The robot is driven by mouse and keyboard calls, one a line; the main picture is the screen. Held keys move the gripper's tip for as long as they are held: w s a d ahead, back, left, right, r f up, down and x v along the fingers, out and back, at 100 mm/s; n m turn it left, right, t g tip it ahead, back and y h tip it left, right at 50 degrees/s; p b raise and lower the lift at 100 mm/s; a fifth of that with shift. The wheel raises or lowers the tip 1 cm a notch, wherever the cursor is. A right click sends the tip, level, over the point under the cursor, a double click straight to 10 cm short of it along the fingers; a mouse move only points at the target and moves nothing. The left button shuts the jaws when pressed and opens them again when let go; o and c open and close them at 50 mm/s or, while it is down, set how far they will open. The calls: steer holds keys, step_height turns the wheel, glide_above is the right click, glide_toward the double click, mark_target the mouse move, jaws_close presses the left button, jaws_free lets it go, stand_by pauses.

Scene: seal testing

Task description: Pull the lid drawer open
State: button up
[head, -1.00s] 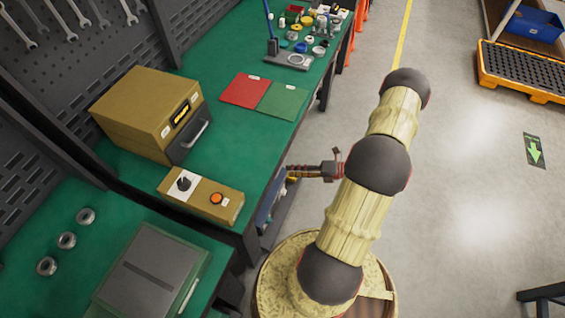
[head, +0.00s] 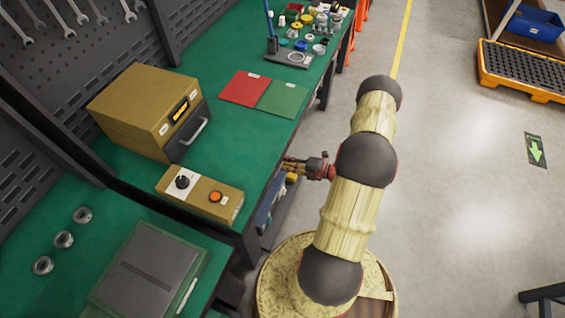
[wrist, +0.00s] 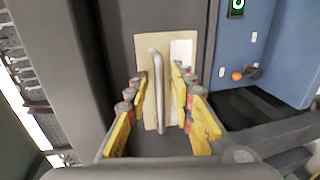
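In the wrist view a dark grey front (wrist: 120,28), which looks like the drawer, carries a beige plate (wrist: 180,20) and an upright metal bar handle (wrist: 159,105). A white label (wrist: 185,52) is beside the handle. My gripper (wrist: 160,82) is open, with a yellow finger on each side of the handle. No contact with the handle is clear. In the head view my gripper (head: 287,167) is at the right edge of the green bench. The drawer front and handle are hidden there below the bench edge.
A blue cabinet (wrist: 243,50) with an orange knob (wrist: 237,76) is at the right in the wrist view. On the bench (head: 222,170) are a brown box (head: 135,105) with a handle and a control box (head: 200,195).

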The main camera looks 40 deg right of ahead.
steer(key=c, duration=0.3)
jaws_close()
stand_by(0.6)
